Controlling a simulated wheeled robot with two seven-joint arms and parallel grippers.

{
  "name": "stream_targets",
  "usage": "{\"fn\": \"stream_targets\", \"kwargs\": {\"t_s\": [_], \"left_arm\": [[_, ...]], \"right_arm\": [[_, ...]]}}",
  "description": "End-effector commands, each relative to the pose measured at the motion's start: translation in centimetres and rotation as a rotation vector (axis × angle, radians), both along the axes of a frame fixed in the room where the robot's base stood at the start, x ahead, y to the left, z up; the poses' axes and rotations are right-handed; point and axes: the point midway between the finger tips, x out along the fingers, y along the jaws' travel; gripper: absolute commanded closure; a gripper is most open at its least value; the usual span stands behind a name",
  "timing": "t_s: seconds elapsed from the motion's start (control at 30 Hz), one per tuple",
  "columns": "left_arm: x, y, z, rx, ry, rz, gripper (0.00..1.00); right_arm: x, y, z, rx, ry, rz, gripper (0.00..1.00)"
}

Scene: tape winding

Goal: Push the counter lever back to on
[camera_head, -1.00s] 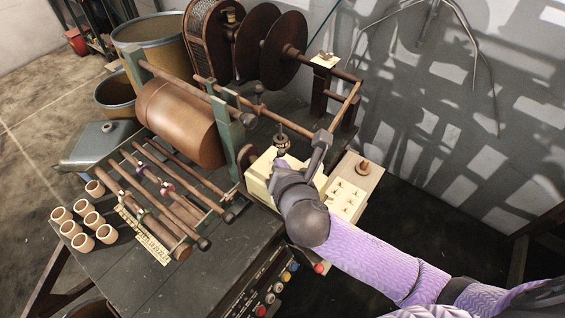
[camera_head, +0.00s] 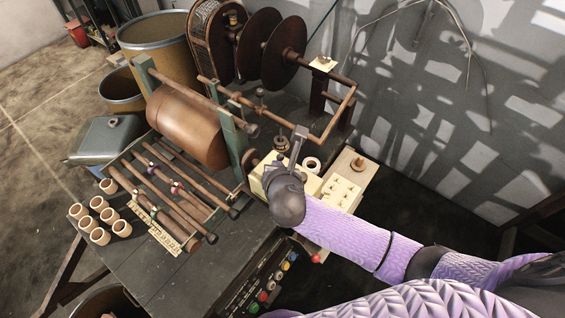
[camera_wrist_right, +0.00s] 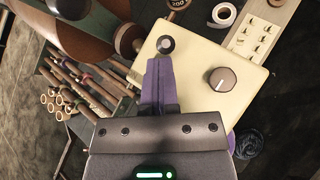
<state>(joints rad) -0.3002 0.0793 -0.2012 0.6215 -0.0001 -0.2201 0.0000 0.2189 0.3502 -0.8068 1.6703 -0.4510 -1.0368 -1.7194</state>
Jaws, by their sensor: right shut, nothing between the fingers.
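The cream counter box (camera_head: 257,186) stands on the bench beside the winder frame, partly hidden by my right arm; it fills much of the right wrist view (camera_wrist_right: 198,82). A round dark knob with a pale tip (camera_wrist_right: 166,45), apparently the lever seen nearly end-on, is on the box. In the head view the right gripper (camera_head: 276,170) is over the box. My left gripper is out of view.
A white tape roll (camera_head: 312,164) lies behind the box. A board with small pegs (camera_head: 341,192) is to its right. The copper drum (camera_head: 187,125) and rods are to the left. Several pale cups (camera_head: 100,204) stand at the bench's left edge.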

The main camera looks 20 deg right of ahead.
Motion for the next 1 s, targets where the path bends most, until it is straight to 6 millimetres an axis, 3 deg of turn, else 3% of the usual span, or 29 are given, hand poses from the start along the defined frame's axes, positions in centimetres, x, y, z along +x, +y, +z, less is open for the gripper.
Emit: {"fn": "stream_targets", "kwargs": {"t_s": [0.03,0.1,0.3,1.0], "left_arm": [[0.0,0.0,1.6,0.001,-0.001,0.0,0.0],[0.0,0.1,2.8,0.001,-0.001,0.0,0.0],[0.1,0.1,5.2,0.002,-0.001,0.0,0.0],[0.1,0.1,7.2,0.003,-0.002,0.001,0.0]], "right_arm": [[0.2,0.1,1.0,-0.017,0.018,-0.001,1.0],[0.4,0.2,1.2,-0.046,0.054,-0.001,1.0],[1.0,0.7,1.2,-0.127,0.16,-0.002,1.0],[2.2,1.7,0.9,-0.298,0.38,-0.001,1.0]]}}
